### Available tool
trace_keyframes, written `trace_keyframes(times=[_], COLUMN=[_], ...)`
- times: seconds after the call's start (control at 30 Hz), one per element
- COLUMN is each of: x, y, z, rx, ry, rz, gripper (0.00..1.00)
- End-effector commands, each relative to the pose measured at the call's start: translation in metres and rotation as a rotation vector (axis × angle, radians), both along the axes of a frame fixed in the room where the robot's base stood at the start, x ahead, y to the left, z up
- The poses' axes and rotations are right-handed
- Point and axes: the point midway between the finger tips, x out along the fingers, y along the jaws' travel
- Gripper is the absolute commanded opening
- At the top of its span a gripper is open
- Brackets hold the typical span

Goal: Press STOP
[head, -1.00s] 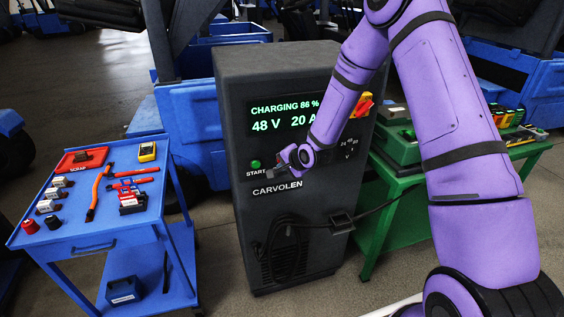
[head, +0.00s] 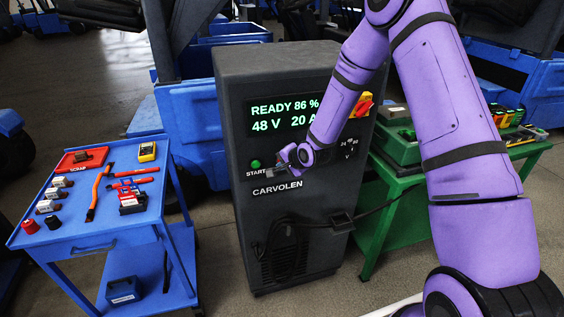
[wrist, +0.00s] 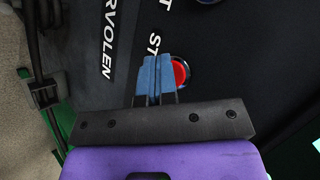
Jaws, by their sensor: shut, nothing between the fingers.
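The charger cabinet (head: 290,230) is a dark grey box marked CARVOLEN. Its screen (head: 283,117) reads READY 86 %, 48 V, 20 A. The green START button (head: 255,164) shows on the front panel, left of my gripper (head: 281,168). In the wrist view, the red STOP button (wrist: 180,73) sits in a pale ring, partly covered by the blue fingertips of my gripper (wrist: 155,75). The fingers are shut and empty, at the button's edge; I cannot tell whether they touch it. In the head view my gripper hides the STOP button.
A red and yellow rotary switch (head: 363,104) sits at the panel's upper right. A blue cart (head: 110,235) with tools stands at the left. A green table (head: 385,225) stands at the right. A black cable (head: 375,209) runs from the cabinet's front.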

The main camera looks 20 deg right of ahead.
Motion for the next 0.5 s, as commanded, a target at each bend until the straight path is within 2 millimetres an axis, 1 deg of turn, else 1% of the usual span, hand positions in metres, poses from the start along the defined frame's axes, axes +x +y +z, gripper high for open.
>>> trace_keyframes(times=[0.3,0.5], x=[-0.015,-0.018], y=[0.0,0.0], z=[0.0,0.0], rx=[-0.001,-0.001], ry=[0.0,0.0], rz=[-0.001,-0.001], gripper=[0.0,0.0])
